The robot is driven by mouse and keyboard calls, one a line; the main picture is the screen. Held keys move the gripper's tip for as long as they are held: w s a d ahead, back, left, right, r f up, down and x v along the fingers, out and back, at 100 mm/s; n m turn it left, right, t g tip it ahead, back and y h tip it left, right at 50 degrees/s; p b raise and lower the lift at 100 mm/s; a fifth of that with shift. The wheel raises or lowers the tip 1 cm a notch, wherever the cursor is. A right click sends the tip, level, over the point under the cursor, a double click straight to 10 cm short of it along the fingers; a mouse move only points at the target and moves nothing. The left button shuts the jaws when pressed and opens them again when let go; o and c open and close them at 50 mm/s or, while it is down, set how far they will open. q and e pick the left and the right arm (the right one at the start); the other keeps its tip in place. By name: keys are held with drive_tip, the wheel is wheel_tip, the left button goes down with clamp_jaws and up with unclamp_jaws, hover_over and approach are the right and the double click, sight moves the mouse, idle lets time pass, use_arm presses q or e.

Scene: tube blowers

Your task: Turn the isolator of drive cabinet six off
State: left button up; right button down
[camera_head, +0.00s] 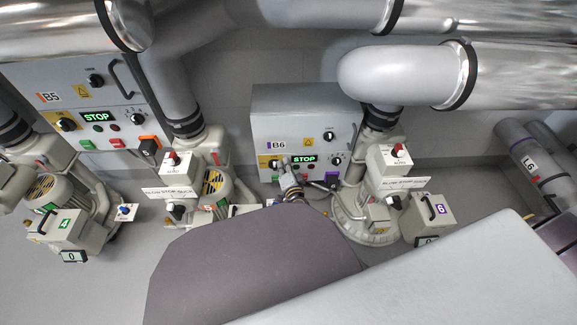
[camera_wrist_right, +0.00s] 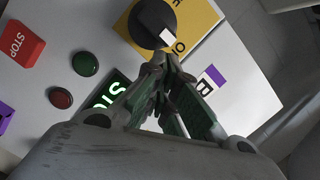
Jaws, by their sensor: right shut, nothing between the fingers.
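Drive cabinet B6 (camera_head: 300,100) is a grey box in the middle of the head view. Its isolator is a black rotary knob (camera_wrist_right: 153,22) with a white pointer bar on a yellow plate (camera_wrist_right: 205,18); the yellow plate shows small in the head view (camera_head: 264,161). The pointer bar slants toward a letter O on the plate. My right gripper (camera_wrist_right: 160,58) is shut and empty, its fingertips beside the knob's lower edge. Whether they touch it I cannot tell. In the head view the right gripper (camera_head: 284,168) partly covers the isolator. My left gripper is not in view.
The green STOP display (camera_head: 304,159) is right of the isolator. Cabinet B5 (camera_head: 70,75) stands left. Large pipes (camera_head: 410,75) cross above.

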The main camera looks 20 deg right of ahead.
drive_tip(key=shift+w+a+f, duration=0.1)
drive_tip(key=shift+a+f, duration=0.15)
drive_tip(key=shift+a, duration=0.15)
drive_tip(key=shift+a+f, duration=0.15)
drive_tip(key=shift+f, duration=0.05)
idle(1.7)
